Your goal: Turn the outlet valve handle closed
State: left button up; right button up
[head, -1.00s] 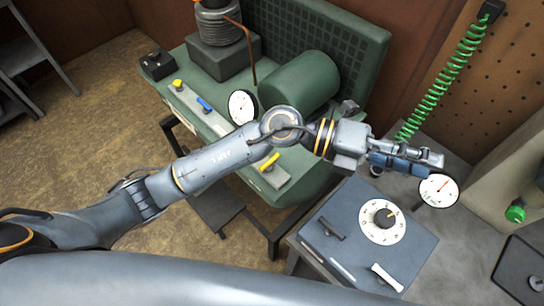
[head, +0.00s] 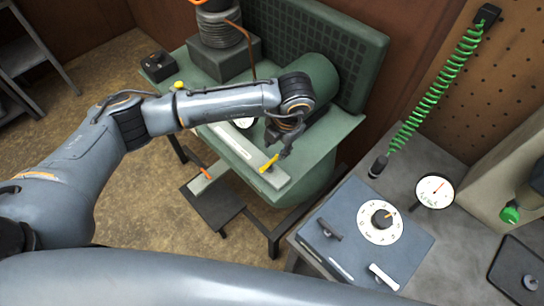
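A yellow handle (head: 269,163) sits on a pale strip (head: 240,147) along the front of the green machine (head: 325,135). Which handle is the outlet valve's is not labelled. My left gripper (head: 277,146) points down just above and behind the yellow handle. Its fingers look close to the handle, but contact and finger opening are unclear. Another yellow knob (head: 179,86) shows at the strip's far left end. An orange handle (head: 206,173) shows low in front of the machine. My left arm covers the middle of the strip and part of a white gauge (head: 244,123). My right gripper is not in view.
A blue-grey box with a dial (head: 381,219) stands on the right bench. A gauge (head: 434,191), a coiled green hose (head: 440,85) and a green cap (head: 510,214) are near it. A dark step (head: 213,205) stands below the machine's front.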

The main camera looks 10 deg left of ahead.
aim_at(271, 161)
pick_arm(q)
jog(key=f, duration=0.3)
jog(key=a+f+p, duration=0.1)
jog(key=f, duration=0.2)
jog(key=w+f+p, duration=0.1)
jog(key=f, duration=0.2)
jog(key=shift+a, duration=0.25)
grip_shut()
